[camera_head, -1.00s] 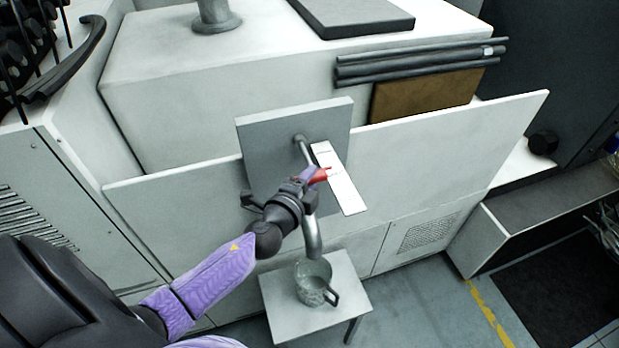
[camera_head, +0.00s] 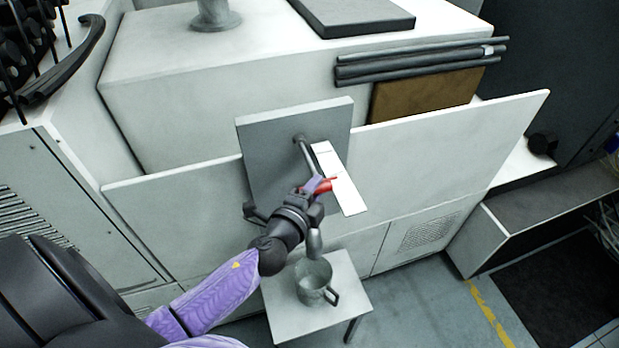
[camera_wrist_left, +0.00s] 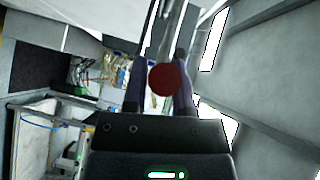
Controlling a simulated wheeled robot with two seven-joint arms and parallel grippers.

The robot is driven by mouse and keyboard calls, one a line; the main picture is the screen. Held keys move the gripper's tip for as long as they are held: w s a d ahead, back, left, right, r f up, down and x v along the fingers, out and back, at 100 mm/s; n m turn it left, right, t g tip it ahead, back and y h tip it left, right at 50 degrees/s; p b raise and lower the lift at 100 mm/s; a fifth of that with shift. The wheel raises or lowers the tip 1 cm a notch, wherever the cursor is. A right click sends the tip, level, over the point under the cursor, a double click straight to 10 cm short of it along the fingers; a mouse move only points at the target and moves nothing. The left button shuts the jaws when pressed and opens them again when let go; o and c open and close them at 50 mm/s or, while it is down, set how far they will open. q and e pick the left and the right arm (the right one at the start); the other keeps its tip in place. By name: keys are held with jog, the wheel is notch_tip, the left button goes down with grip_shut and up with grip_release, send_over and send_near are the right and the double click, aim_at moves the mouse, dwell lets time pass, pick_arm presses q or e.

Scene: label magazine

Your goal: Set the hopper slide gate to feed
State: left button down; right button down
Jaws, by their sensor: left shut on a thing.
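The slide gate's red handle (camera_head: 326,185) shows in the head view, beside the white label strip (camera_head: 342,182) near its lower half. My left gripper (camera_head: 318,186) is shut on this handle. In the left wrist view the handle's round red end (camera_wrist_left: 163,79) sits between the two fingers of my left gripper (camera_wrist_left: 161,85). The grey metal spout (camera_head: 306,153) comes out of the grey plate (camera_head: 274,135), and my gripper hides its middle. Marks on the strip are too small to read. My right gripper is not in view.
A grey mug (camera_head: 312,279) stands on a small white table (camera_head: 284,314) below the spout. A broad white panel (camera_head: 425,150) lies behind the strip. Dark rods (camera_head: 420,62) and a brown board (camera_head: 425,95) are above it.

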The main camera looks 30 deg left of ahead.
pick_arm(q)
jog(key=s+d, duration=0.3)
jog(key=shift+d+f, duration=0.15)
jog(key=shift+d, duration=0.05)
jog(key=c, duration=0.9)
grip_release()
jog(key=o, duration=0.5)
jog(key=shift+s+d, duration=0.1)
jog(key=shift+d, duration=0.05)
jog(key=shift+c, duration=0.2)
